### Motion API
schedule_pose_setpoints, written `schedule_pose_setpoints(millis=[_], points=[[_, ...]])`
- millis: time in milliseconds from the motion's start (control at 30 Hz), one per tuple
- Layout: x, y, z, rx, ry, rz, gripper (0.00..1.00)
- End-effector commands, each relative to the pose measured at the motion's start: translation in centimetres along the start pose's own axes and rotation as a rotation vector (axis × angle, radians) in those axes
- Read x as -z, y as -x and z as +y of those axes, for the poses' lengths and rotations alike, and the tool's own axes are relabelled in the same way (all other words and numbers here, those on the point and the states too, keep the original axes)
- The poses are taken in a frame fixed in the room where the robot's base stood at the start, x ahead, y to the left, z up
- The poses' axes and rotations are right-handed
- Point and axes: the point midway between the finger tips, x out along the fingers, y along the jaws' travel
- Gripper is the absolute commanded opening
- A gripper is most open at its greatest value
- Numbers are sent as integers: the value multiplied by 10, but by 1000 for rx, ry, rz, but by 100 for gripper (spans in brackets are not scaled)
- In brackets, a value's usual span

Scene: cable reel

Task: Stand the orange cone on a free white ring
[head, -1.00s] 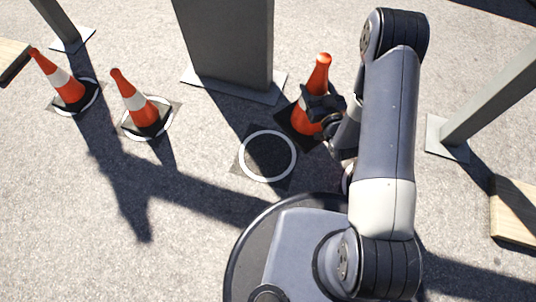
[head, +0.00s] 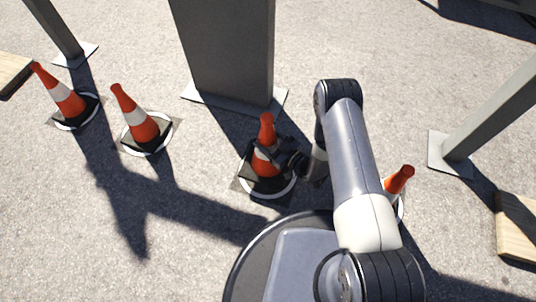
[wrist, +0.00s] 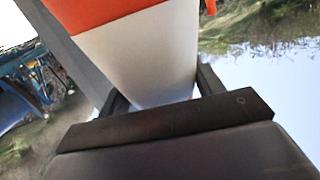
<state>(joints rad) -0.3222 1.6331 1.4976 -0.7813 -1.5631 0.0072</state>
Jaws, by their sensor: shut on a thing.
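The held orange cone (head: 267,130) has a white band and a dark square base. It is roughly upright over a white ring (head: 285,189) in front of the wide grey post. The ring's lower edge shows around the base, which sits a little toward the ring's far side. I cannot tell whether the base touches the ground. My gripper (head: 273,158) is shut on the cone at its band. In the wrist view, the cone's white band (wrist: 140,55) fills the space between the two fingers (wrist: 160,92).
Two banded cones (head: 68,101) (head: 142,127) stand on white rings at the left. Another cone (head: 399,180) stands at the right by a white ring, partly hidden by my arm. The grey post (head: 228,55) rises close behind. A slanted post (head: 490,115) and timber (head: 516,225) lie right.

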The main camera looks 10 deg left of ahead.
Motion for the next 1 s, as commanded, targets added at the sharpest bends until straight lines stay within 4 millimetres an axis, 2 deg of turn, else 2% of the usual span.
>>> schedule_pose_setpoints(millis=[33,267,433,833,867,1000], points=[[-14,0,0,-1,0,2,0],[-34,0,1,-1,1,3,0],[-58,0,1,-2,1,3,0],[-62,0,1,-2,1,2,0],[-62,0,0,-2,0,0,64],[-62,0,0,-2,0,0,76]])
